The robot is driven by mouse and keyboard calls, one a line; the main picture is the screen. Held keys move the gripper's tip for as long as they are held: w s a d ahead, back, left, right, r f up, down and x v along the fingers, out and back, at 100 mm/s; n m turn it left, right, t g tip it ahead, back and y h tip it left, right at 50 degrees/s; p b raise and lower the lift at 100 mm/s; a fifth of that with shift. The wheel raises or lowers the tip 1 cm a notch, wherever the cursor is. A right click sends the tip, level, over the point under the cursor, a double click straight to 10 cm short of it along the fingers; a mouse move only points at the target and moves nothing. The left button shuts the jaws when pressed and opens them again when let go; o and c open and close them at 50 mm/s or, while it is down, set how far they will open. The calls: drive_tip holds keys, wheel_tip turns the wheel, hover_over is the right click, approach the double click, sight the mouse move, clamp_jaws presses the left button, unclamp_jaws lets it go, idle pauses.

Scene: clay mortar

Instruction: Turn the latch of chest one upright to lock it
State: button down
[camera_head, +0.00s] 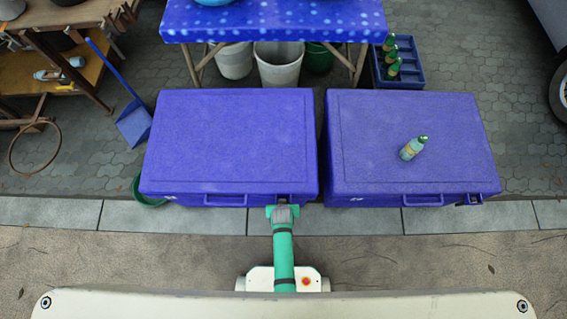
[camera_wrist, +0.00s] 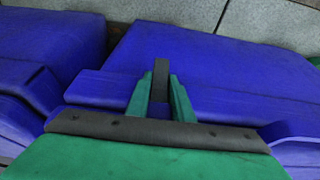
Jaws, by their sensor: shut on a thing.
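Two closed blue chests stand side by side. My gripper (camera_head: 283,208) is at the front face of the left chest (camera_head: 230,140), near its right front corner. In the wrist view, the green fingers of my gripper (camera_wrist: 160,97) are shut on a dark grey latch (camera_wrist: 161,72). The latch shows as a narrow bar between the fingertips, against the blue chest (camera_wrist: 225,75). In the head view my gripper mostly hides this latch, so I cannot tell its exact angle there. The right chest (camera_head: 400,110) has its own dark latch (camera_head: 470,199) at the right front.
A small bottle (camera_head: 413,147) lies on the right chest's lid. A blue-covered table (camera_head: 280,22) with buckets under it stands behind. A blue crate of bottles (camera_head: 410,75) is at the back right, and a blue dustpan (camera_head: 134,124) at the left. The pavement in front is clear.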

drive_tip(key=c, duration=1.6)
unclamp_jaws()
drive_tip(key=shift+f, duration=0.1)
drive_tip(key=shift+o, duration=0.2)
drive_tip(key=shift+s, duration=0.1)
drive_tip(key=v, duration=1.1)
drive_tip(key=s+r+t, duration=0.3)
drive_tip(key=r, duration=0.9)
drive_tip(key=s+r+t, duration=0.4)
drive_tip(key=r, duration=0.8)
drive_tip(key=s+r+t, duration=0.3)
drive_tip(key=s+r, duration=0.1)
drive_tip(key=r, duration=0.8)
drive_tip(key=shift+d+r+t, duration=0.25)
drive_tip(key=shift+r+t, duration=0.05)
drive_tip(key=shift+t, duration=0.1)
